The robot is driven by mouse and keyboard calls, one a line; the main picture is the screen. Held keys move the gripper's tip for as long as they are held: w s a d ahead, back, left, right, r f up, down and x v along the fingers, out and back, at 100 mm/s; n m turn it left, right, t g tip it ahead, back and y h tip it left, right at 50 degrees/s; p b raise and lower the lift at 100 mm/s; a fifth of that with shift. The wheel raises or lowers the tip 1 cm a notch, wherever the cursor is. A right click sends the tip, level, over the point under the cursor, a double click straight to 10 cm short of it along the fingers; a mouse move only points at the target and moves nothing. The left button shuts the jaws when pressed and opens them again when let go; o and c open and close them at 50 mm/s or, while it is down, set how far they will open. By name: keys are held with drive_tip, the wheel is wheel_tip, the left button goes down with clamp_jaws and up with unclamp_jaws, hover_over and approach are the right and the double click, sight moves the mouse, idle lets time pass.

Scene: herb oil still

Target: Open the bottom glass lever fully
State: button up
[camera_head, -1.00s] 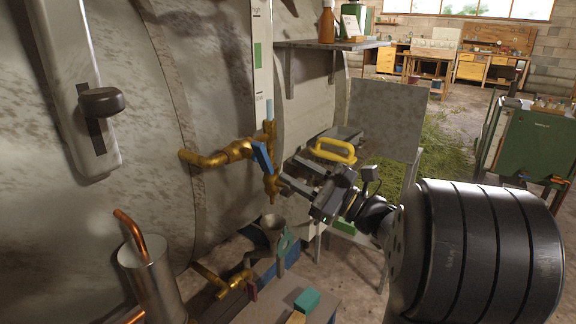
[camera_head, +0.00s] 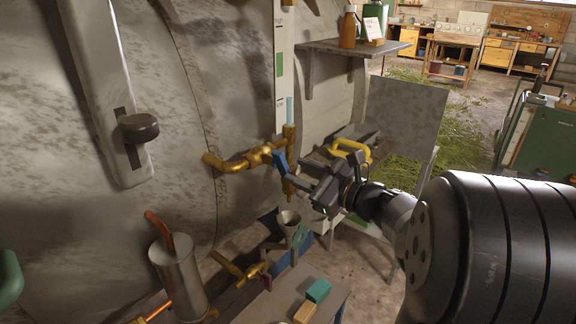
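The bottom glass lever is a blue lever (camera_head: 279,161) on a brass valve (camera_head: 258,155) at the lower end of the sight glass (camera_head: 289,108) on the big grey vessel. The lever slants down to the right in front of the brass. My gripper (camera_head: 291,178) reaches in from the right, with its dark fingers at the lever's lower end. They overlap it in the picture; whether they touch or grip it, and whether they are open, I cannot tell.
A metal funnel (camera_head: 288,220) stands below the valve. A lower brass tap (camera_head: 255,272) and a metal canister (camera_head: 179,278) are at lower left. A yellow handle (camera_head: 352,149) is behind my gripper. A shelf (camera_head: 335,46) with bottles hangs above.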

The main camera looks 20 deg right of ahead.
sight(286, 166)
drive_tip(key=shift+x, duration=2.05)
clamp_jaws()
